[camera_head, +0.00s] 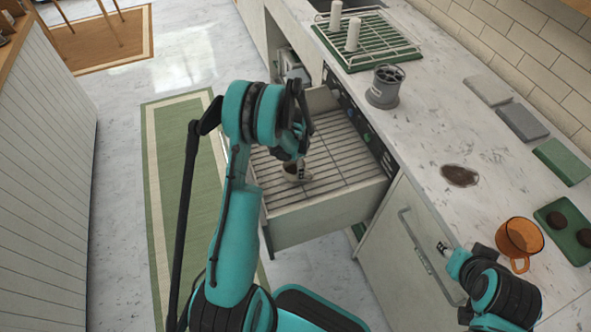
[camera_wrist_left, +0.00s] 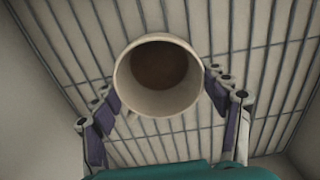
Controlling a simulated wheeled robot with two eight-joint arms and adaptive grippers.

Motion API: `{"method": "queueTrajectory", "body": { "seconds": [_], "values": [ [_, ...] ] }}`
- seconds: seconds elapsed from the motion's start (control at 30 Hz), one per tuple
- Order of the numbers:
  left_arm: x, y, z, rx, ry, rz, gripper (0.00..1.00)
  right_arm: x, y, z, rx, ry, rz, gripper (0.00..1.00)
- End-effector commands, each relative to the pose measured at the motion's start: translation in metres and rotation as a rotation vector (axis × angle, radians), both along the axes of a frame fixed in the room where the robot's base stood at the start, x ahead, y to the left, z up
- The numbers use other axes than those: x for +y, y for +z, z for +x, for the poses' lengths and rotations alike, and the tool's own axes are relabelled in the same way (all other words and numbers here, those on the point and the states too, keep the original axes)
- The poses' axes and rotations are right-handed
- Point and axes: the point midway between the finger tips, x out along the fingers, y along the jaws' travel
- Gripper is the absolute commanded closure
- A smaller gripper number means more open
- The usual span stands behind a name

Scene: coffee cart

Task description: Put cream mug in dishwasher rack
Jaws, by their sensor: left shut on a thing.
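The cream mug (camera_head: 294,174) is inside the pulled-out dishwasher drawer, low over the slatted rack (camera_head: 345,155). In the left wrist view the mug (camera_wrist_left: 158,76) shows its open mouth toward the camera, with a brownish inside. My left gripper (camera_head: 300,158) reaches down into the drawer and partly hides the mug. Its fingers (camera_wrist_left: 162,88) are shut on the mug's two sides. I cannot tell whether the mug's base touches the slats. My right gripper (camera_head: 446,251) is beside the counter's front edge at lower right, and its fingers are too small to read.
On the counter are an orange glass mug (camera_head: 520,241), a green tray (camera_head: 570,236) with dark round things, a grey cylindrical holder (camera_head: 384,87), a drying rack (camera_head: 367,42) and a brown stain (camera_head: 460,176). The rack shows no other dishes. The drawer's walls surround my left gripper.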

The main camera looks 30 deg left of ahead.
Motion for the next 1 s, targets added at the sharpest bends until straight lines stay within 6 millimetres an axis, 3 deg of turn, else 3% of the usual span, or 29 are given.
{"method": "queueTrajectory", "body": {
  "seconds": [0.07,0.4,0.43,0.5,0.87,1.0],
  "values": [
    [0.0,-0.01,0.0,0.0,0.0,0.0,0.67,0.0,-0.006,0.0,0.0,0.0,0.0,0.6],
    [0.0,-0.012,0.0,0.0,0.0,0.0,0.67,0.0,-0.008,0.0,0.0,0.0,0.0,0.6],
    [0.0,-0.012,0.0,0.0,0.0,0.0,0.23,0.0,-0.008,0.0,0.0,0.0,0.0,0.6],
    [0.0,-0.011,0.0,0.0,0.0,0.0,0.05,0.0,-0.007,0.0,0.0,0.0,0.0,0.6],
    [0.0,-0.01,0.0,0.0,0.0,0.0,0.05,0.0,-0.006,0.0,0.0,0.0,0.0,0.6],
    [0.0,0.004,0.0,0.0,0.0,0.0,0.05,0.0,0.001,0.0,0.0,0.0,0.0,0.6]
  ]
}}
